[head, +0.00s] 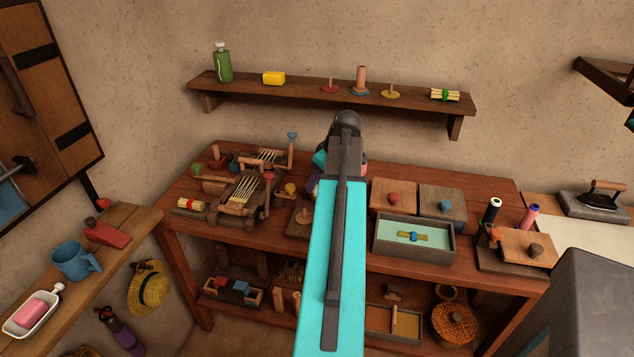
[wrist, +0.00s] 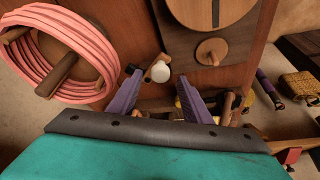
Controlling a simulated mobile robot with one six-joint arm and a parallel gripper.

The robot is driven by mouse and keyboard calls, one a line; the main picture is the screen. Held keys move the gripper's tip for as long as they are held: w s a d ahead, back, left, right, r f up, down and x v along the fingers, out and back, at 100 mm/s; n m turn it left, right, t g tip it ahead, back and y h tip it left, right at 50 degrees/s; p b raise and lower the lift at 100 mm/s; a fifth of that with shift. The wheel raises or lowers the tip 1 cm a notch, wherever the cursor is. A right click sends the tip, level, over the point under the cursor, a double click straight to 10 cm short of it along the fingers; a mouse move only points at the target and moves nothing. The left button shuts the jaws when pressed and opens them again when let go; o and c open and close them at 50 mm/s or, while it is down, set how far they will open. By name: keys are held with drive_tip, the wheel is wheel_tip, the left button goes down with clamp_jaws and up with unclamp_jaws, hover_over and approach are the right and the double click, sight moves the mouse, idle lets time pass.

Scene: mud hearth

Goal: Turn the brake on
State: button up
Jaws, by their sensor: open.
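In the wrist view my gripper (wrist: 157,85) is open, with its two purple fingers spread apart. A round white knob (wrist: 160,72) shows between the fingertips; I cannot tell whether either finger touches it. Beside it, at the upper left, a coil of pink rope (wrist: 45,50) sits around a wooden reel with a peg. No part is marked as the brake, and I cannot tell whether the white knob belongs to it. In the head view my cyan arm reaches over the workbench (head: 480,180) and hides the gripper and the knob.
Wooden devices with pegs and slats (head: 242,192) crowd the bench's left part. Lidded boxes (head: 393,196) and an open grey tray (head: 414,252) stand right of my arm. A wall shelf (head: 300,90) runs behind. A side shelf with a blue mug (head: 75,260) is at left.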

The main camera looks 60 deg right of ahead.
drive_tip(key=shift+x, duration=0.75)
drive_tip(key=shift+c, duration=0.6)
clamp_jaws()
